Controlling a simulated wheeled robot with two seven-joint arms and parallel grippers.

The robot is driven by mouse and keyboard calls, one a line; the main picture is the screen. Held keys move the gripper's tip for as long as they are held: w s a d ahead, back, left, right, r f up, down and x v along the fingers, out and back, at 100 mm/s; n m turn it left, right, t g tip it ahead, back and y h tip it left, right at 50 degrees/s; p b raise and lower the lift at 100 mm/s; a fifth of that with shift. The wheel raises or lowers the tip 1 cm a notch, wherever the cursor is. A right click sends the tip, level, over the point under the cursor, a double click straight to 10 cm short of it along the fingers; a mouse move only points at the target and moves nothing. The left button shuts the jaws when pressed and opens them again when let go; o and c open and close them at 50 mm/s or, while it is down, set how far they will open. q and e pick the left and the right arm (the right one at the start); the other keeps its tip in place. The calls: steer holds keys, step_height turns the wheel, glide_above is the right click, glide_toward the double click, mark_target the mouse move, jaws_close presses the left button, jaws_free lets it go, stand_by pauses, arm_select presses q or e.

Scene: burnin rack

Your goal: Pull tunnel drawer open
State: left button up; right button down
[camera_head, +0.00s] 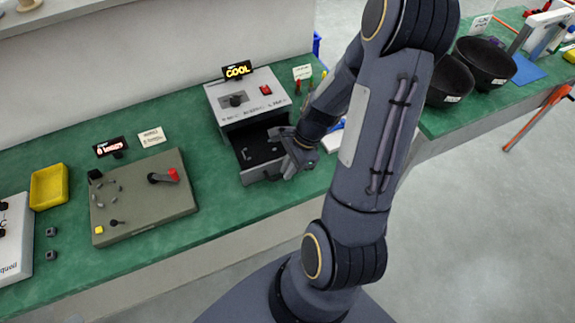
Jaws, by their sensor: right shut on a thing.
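The tunnel (223,96) is a light grey box with a dark knob and a red switch on top, under a "COOL" sign (237,70). Its drawer (247,173) sticks out of the front toward me, and its dark inside shows a few small items that I cannot make out. My right gripper (287,167) is at the right side of the drawer's front, shut on the drawer. The arm and gripper hide part of the drawer's right side. My left gripper is not in view.
A grey-green panel (140,212) with a red-handled lever lies left of the tunnel. A yellow tray (49,187) and two small dark pieces are further left. Black bowls (484,62) stand at the right. Green bench top (225,208) is clear before the drawer.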

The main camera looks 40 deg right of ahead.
steer(key=c, duration=1.8)
jaws_free()
steer(key=shift+o, duration=0.2)
steer(key=v, duration=0.8)
steer(key=shift+p, duration=0.3)
steer(key=shift+f, duration=0.1)
